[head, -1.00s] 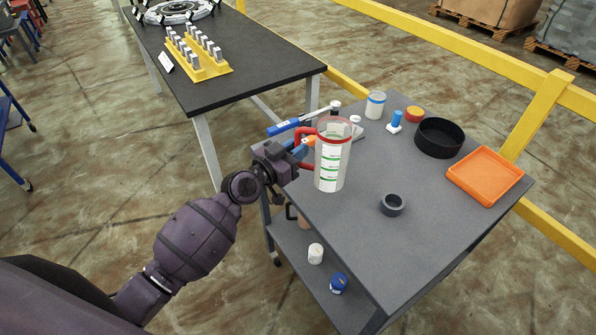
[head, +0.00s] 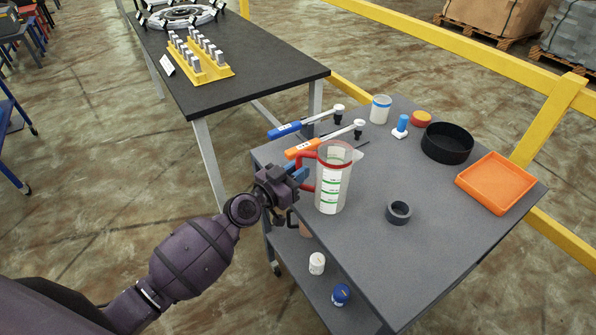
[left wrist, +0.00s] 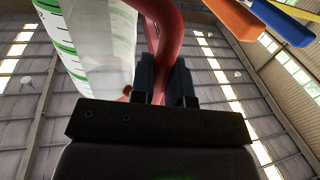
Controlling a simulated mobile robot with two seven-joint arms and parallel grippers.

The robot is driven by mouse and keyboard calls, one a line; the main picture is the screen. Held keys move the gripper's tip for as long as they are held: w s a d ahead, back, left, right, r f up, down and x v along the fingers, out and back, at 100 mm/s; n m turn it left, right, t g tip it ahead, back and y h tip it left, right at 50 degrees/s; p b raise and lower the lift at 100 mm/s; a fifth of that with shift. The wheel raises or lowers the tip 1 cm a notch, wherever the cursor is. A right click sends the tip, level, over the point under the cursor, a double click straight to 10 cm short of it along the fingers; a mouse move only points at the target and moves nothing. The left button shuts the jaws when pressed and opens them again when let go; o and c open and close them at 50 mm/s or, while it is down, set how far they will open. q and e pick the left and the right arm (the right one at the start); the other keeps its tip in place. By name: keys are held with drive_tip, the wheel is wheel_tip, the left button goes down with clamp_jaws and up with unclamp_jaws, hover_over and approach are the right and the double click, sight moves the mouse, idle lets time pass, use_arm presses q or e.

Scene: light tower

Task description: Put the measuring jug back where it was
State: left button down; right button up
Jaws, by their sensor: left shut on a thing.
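The measuring jug (head: 330,190) is clear with a red rim, a red handle and green marks. In the head view it is upright at the left side of the grey table top (head: 350,255). I cannot tell whether its base touches the top. My left gripper (head: 301,177) is shut on the jug's red handle, at the jug's left. In the left wrist view the fingers (left wrist: 165,85) close around the handle, and the jug's wall (left wrist: 95,45) shows at the left. My right gripper is not in view.
Behind the jug lie a blue-handled tool (head: 285,130) and an orange-handled tool (head: 303,149). A dark ring (head: 398,212), black round tray (head: 447,143) and orange tray (head: 496,183) stand to the right. The front of the top is clear.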

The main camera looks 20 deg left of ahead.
use_arm(q)
drive_tip(key=c, duration=1.1)
unclamp_jaws()
drive_tip(key=shift+f, duration=0.1)
drive_tip(key=shift+r, duration=0.2)
drive_tip(key=b+v, duration=0.1)
drive_tip(key=v, duration=1)
drive_tip(key=s+a+f+n+g+y, duration=0.2)
drive_tip(key=s+f+y, duration=0.2)
drive_tip(key=s+f, duration=0.4)
drive_tip(key=s+a+f+n+g+y, duration=0.2)
drive_tip(key=s+f+g+y, duration=0.1)
drive_tip(key=s+f, duration=0.6)
drive_tip(key=shift+s+y, duration=0.6)
drive_tip(key=shift+s, duration=0.2)
